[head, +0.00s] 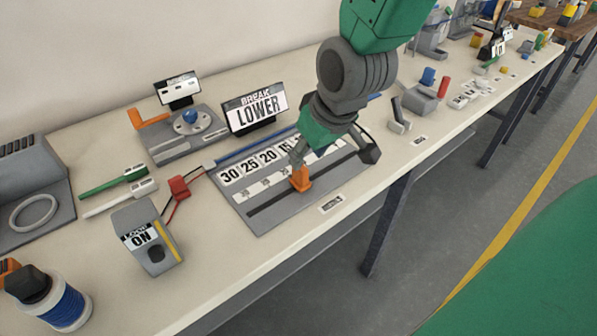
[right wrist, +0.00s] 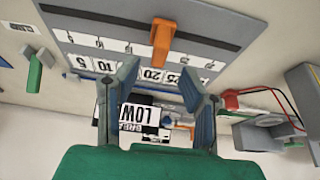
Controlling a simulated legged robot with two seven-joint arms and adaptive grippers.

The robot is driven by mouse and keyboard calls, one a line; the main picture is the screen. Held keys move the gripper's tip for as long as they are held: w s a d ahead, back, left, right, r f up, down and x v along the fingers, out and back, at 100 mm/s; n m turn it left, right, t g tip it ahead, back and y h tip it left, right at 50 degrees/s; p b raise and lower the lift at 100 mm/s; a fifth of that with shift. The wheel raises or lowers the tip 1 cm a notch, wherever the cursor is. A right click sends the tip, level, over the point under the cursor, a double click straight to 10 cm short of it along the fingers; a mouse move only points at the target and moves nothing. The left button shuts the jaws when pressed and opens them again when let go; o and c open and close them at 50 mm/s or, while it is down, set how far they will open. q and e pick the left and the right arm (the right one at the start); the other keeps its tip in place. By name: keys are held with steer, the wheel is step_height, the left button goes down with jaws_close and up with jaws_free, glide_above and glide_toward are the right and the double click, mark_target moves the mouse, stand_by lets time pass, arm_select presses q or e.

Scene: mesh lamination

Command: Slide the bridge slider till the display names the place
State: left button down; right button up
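The orange bridge slider (head: 301,179) stands in the dark slot of a grey scale board (head: 262,222). The right wrist view shows the slider (right wrist: 162,40) close to the 20 mark. Contact with one fingertip cannot be told. My left gripper is not in view.
A device with a blue knob (head: 187,124) is behind. A blue spool (head: 64,307) is at front left. The table's front edge is close to the board.

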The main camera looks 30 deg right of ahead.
mark_target(300, 170)
steer(key=b+x, duration=0.1)
steer(key=x, duration=0.5)
steer(key=shift+w+f, duration=0.15)
steer(key=shift+f, duration=0.15)
